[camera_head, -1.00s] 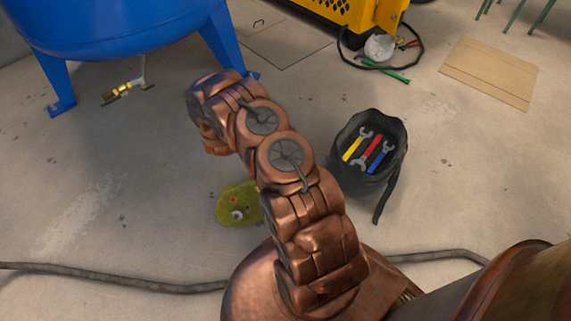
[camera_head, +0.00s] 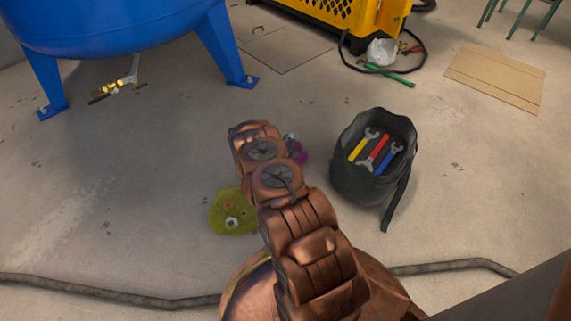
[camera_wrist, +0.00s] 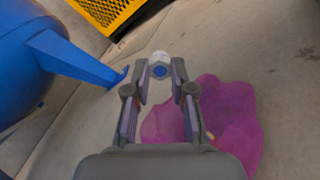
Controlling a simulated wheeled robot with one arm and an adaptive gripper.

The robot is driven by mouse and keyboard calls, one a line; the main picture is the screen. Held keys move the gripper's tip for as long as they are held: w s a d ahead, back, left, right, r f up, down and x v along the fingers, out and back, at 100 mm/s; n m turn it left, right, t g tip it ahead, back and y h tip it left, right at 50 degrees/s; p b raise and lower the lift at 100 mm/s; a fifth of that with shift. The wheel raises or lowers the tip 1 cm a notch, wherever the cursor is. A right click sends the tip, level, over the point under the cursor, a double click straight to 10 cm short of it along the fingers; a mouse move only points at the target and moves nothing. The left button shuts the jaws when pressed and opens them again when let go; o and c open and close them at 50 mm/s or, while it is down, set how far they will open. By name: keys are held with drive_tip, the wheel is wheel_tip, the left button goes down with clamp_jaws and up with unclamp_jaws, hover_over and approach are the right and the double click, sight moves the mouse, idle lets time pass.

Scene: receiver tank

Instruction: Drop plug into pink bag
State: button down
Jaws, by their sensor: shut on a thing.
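My gripper (camera_wrist: 160,88) is shut on the plug (camera_wrist: 161,60), a small whitish piece with a blue round face, held between the fingertips in the wrist view. The pink bag (camera_wrist: 226,108) lies on the floor below and to the right of the fingers in that view; part of it is hidden behind the gripper. In the head view the pink bag (camera_head: 298,152) shows only as a small magenta patch behind my arm. A pale bit there is too small to identify. My gripper is hidden behind the arm in the head view.
A yellow-green bag (camera_head: 232,212) with small parts lies left of my arm. A black tool bag (camera_head: 366,180) with coloured wrenches stands to the right. The blue tank (camera_head: 110,25) is at the back left. A hose (camera_head: 120,294) crosses the front floor.

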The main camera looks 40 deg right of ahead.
drive_tip(key=shift+f+b, duration=1.15)
drive_tip(key=shift+f, duration=1.8)
drive_tip(key=c, duration=0.9)
unclamp_jaws()
drive_tip(key=shift+a, duration=0.1)
drive_tip(key=v, duration=1.2)
drive_tip(key=shift+r, duration=0.1)
drive_tip(key=shift+w+r, duration=0.1)
